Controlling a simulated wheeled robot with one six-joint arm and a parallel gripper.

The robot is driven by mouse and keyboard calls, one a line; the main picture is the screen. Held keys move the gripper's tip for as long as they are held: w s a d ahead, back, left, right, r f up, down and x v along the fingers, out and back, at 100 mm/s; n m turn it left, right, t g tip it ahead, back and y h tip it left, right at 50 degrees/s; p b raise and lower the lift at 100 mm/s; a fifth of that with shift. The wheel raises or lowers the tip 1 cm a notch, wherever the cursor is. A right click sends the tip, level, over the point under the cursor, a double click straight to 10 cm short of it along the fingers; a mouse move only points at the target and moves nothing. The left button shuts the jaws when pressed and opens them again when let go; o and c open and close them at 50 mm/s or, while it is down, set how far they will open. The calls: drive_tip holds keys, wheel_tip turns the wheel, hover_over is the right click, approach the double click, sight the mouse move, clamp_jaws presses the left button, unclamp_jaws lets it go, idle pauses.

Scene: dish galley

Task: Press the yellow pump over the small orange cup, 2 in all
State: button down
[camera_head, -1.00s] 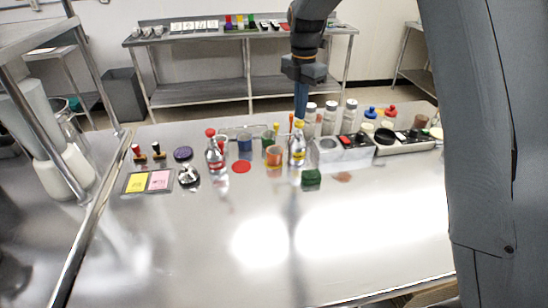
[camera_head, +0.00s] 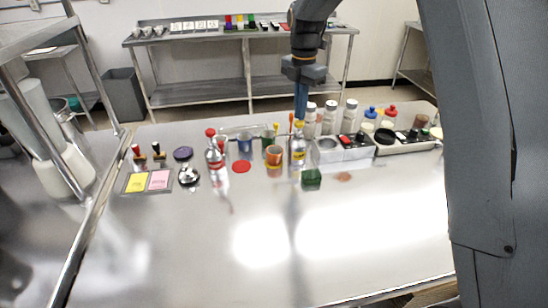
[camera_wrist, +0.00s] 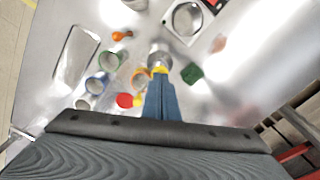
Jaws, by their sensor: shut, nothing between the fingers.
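The pump bottle with the yellow top (camera_head: 299,157) stands upright on the steel table, and its yellow pump head also shows in the wrist view (camera_wrist: 160,69). The small orange cup (camera_head: 274,157) stands just left of the bottle.
A red-topped bottle (camera_head: 214,155) and a red disc (camera_head: 242,167) are on the left. A green block (camera_head: 311,179) lies in front of the bottle. The front of the table is clear.

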drive_tip(key=shift+f+b, duration=0.35)
drive_tip(key=shift+f, duration=0.8)
drive_tip(key=shift+r+p, duration=0.75)
drive_tip(key=shift+r, duration=0.55)
drive_tip(key=shift+f, duration=0.25)
